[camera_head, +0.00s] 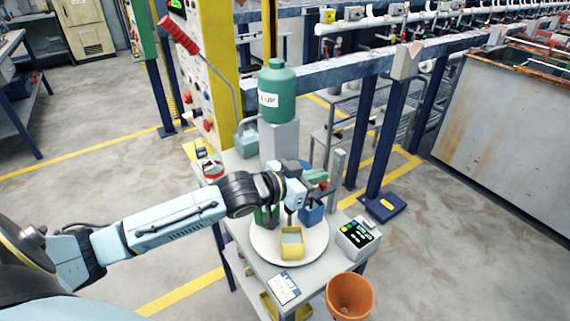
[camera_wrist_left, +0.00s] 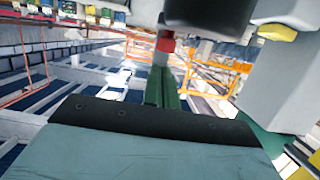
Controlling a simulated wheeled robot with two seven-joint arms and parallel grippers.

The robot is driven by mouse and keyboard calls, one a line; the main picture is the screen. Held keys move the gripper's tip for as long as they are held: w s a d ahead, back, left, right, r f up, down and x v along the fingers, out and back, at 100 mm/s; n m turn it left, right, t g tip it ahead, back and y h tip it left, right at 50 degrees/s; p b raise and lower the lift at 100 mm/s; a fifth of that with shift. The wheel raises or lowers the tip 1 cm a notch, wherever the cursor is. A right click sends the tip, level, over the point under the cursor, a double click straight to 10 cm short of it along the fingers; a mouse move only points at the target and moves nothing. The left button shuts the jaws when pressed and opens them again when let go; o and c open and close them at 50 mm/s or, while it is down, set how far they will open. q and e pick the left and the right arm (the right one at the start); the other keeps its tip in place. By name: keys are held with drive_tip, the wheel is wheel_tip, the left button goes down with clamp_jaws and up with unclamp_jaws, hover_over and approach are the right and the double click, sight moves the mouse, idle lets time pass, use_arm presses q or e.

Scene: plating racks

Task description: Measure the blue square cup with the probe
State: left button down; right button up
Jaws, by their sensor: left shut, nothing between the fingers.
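The blue square cup (camera_head: 311,214) stands on the back right of a white round plate (camera_head: 262,246), partly hidden by my left gripper. A yellow square cup (camera_head: 291,244) stands at the front of the plate, and a green cup (camera_head: 265,216) stands at the back left. My left gripper (camera_head: 301,196) is above the plate, close to the blue cup; it is shut and empty. A green piece with a red tip (camera_head: 317,179) shows right beside the gripper; I cannot tell whether it is the probe. A similar green and red piece shows in the left wrist view (camera_wrist_left: 162,75).
A green bottle (camera_head: 277,92) stands on a pedestal at the back. A card (camera_head: 283,288) lies in front, and an orange bucket (camera_head: 350,296) stands at front right.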

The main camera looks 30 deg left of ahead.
use_arm(q)
wheel_tip(320, 180, up, 3)
drive_tip(key=shift+f+p, duration=0.1)
drive_tip(key=shift+p, duration=1)
drive_tip(key=v, duration=1)
drive_tip(key=shift+f, duration=0.15)
